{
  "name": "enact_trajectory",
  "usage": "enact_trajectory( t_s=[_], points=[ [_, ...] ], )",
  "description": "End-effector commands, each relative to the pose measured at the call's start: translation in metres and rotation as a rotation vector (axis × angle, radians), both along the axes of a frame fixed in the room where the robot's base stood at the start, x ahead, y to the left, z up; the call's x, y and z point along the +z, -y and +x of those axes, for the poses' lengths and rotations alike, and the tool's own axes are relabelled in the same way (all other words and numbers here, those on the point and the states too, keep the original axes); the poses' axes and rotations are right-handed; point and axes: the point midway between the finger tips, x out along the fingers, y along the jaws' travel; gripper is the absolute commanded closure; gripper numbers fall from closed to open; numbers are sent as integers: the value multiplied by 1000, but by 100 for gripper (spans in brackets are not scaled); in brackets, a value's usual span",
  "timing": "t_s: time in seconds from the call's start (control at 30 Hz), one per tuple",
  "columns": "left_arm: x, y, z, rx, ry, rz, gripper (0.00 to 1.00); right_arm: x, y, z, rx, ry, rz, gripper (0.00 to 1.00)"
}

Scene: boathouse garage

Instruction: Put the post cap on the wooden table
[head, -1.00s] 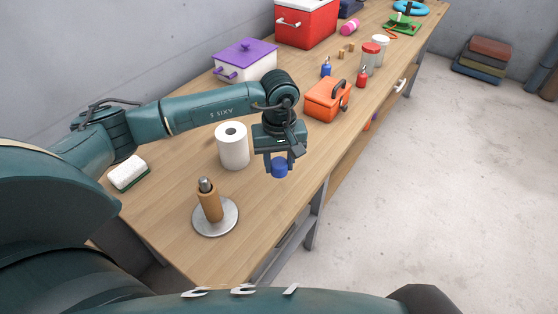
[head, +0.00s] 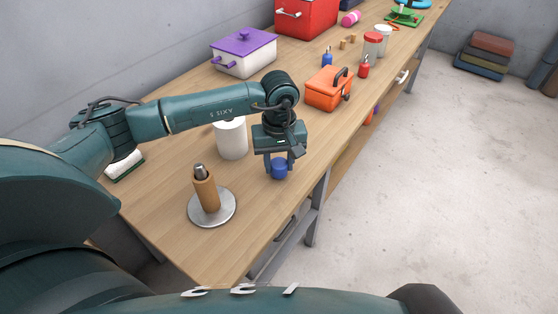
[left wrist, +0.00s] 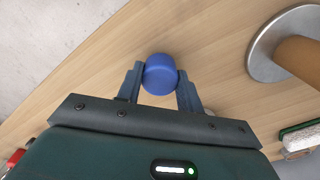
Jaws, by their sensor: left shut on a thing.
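I cannot tell how high the cap is above the table. My right gripper is not in view.
A wooden post on a round metal base (head: 211,210) stands left of the gripper. A white roll (head: 231,140) stands just behind it. An orange toolbox (head: 328,91), a white box with purple lid (head: 244,55) and several small items stand farther back. Bare wood lies around the gripper.

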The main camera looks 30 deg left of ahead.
Motion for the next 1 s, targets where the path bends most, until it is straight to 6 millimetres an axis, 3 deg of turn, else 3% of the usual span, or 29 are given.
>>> enact_trajectory(
  t_s=[0.17, 0.53, 0.97, 1.0],
  points=[
    [-9, 0, 0, 0, 0, 0, 85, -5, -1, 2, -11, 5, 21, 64],
    [-9, 0, 0, -1, 0, 0, 85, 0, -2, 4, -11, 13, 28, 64],
    [-15, 0, 0, -1, 0, 0, 85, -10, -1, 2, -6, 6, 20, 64],
    [-14, 0, 0, -1, 0, 0, 60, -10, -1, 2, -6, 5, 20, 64]
  ],
)
